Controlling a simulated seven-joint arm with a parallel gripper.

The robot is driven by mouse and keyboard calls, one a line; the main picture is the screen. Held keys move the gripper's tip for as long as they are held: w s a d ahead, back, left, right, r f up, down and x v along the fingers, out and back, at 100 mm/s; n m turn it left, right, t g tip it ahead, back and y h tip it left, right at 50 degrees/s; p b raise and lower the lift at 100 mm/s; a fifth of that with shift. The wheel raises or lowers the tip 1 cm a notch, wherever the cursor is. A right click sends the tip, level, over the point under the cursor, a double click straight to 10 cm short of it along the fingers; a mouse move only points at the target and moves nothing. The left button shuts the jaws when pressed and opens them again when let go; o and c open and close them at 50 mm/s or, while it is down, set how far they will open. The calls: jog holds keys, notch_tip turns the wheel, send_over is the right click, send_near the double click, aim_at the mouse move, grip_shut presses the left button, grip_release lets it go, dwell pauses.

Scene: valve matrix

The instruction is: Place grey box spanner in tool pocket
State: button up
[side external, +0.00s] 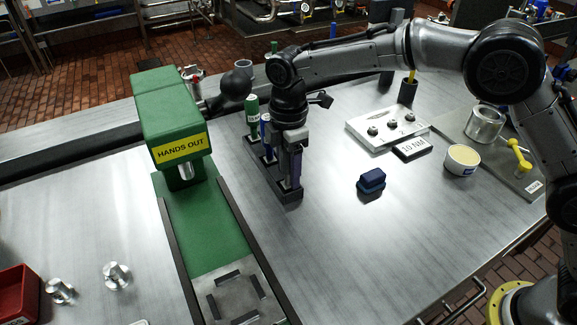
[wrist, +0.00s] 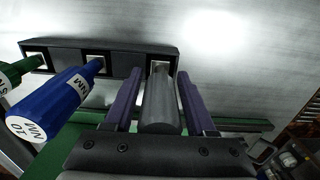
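The grey box spanner (wrist: 161,107) is a grey cylinder between my gripper's fingers. Its far end meets the right-hand square pocket (wrist: 159,66) of the dark tool rack (wrist: 125,50), and it looks lined up with that pocket. How deep it sits is hidden. My gripper (wrist: 160,85) has one finger on each side of the spanner, with narrow gaps showing between fingers and spanner, so it looks open around it. In the side view my gripper (side external: 292,160) points down over the near end of the rack (side external: 285,192), and the spanner shows partly between the fingers.
A blue-handled tool (wrist: 50,105) and a green-handled tool (side external: 252,112) stand in the rack's other pockets. A green press marked HANDS OUT (side external: 168,115) stands left. A dark blue block (side external: 371,181) and a white plate with knobs (side external: 385,128) lie right. The metal table between is clear.

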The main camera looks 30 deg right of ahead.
jog(key=shift+o, duration=0.7)
notch_tip(320, 180, up, 11)
jog(key=shift+r, duration=0.65)
